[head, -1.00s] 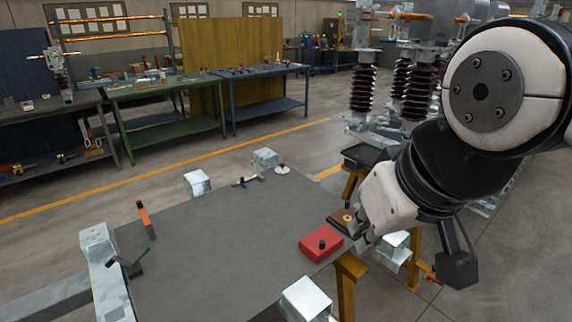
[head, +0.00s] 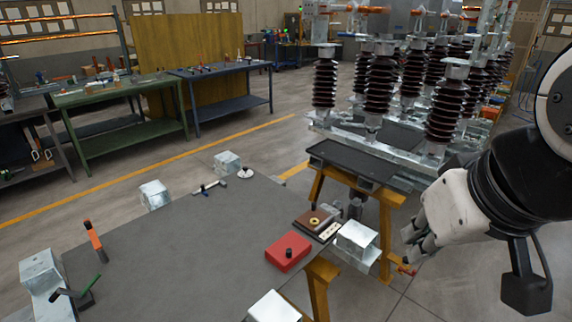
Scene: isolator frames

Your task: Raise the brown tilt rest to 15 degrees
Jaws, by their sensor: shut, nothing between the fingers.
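The brown tilt rest (head: 306,217) is at the right edge of the grey table (head: 180,255), just behind a red block with a black knob (head: 280,258). A brass-coloured ring (head: 314,221) sits on its brown top, and a pale strip with small marks (head: 328,232) runs along its right side. The rest looks low and nearly flat; its exact angle is too small to read. My gripper (head: 408,248) is shut and empty, right of the rest and apart from it, beyond the table's edge.
A shiny metal block (head: 356,240) stands between the rest and my gripper. A dark tray on an orange stand (head: 350,160) is behind. Several clamps and metal blocks line the table's edges; its middle is clear.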

